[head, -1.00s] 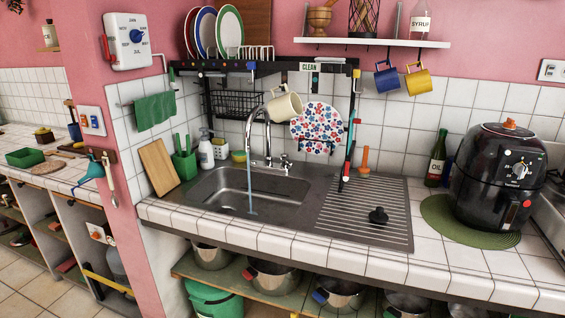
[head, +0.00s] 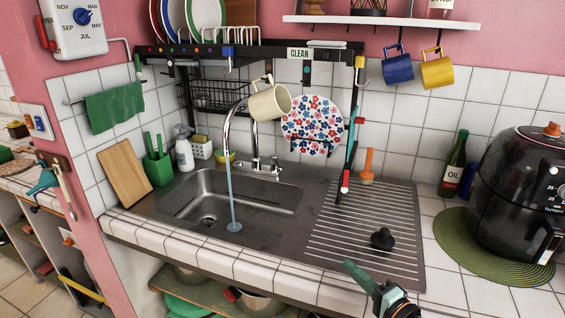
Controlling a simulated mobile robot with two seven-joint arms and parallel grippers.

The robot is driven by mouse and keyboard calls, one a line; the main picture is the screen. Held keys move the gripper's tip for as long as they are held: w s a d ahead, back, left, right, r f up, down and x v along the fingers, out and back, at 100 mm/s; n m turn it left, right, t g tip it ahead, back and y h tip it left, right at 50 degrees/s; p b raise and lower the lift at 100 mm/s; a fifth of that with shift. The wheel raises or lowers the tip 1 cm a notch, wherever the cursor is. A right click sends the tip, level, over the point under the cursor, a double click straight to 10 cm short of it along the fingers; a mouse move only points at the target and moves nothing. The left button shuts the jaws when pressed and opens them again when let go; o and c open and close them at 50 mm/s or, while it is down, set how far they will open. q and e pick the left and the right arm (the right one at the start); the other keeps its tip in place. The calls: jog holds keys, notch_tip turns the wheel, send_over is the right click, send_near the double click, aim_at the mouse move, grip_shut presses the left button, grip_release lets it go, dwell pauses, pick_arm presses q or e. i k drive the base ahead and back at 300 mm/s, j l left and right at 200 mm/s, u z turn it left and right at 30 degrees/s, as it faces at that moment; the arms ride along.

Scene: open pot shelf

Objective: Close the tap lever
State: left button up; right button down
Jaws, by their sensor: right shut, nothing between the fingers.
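The chrome tap (head: 229,128) stands behind the sink, its tall spout curving over the basin. Small handles (head: 275,163) show at its base, to the right of the spout. A stream of water (head: 230,185) runs from the spout into the steel sink (head: 182,200). My right gripper (head: 352,268) comes in from the bottom edge, shut and empty, in front of the ribbed drainboard. It is apart from the tap, well to the right of and nearer than it. My left gripper is out of view.
A cream mug (head: 270,103) hangs just above and right of the tap. A black air fryer (head: 525,190) stands at the right.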

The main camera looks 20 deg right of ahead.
aim_at(274, 158)
jog(key=i, duration=1.1)
